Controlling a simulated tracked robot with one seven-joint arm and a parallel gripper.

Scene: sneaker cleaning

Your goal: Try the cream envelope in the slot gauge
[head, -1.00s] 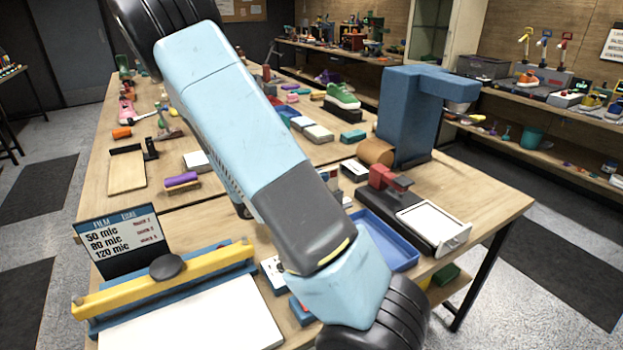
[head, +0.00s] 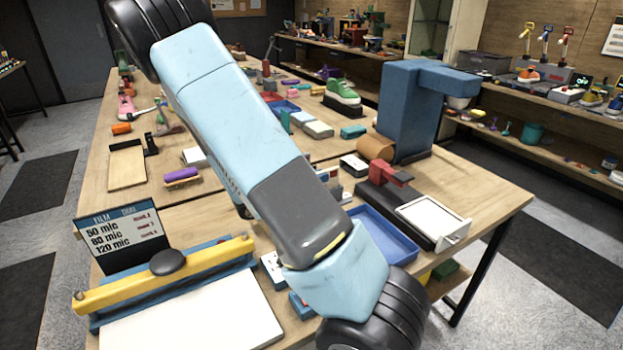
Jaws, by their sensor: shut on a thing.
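My arm crosses the middle of the head view, and its lower end runs to the bottom edge. My gripper is not in the picture, so I cannot see its fingers or what is between them. I cannot make out the cream envelope anywhere. I cannot tell which object is the slot gauge. A small white card-like thing (head: 271,267) and a blue block (head: 301,307) show beside my lower arm, both partly hidden by it.
A sealer-like device with a yellow bar (head: 200,262) and a film sign (head: 122,233) stands front left. A blue tray (head: 405,250), a red-and-black device with a white plate (head: 432,215) and a tall blue machine (head: 405,115) stand right. The right table edge is clear.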

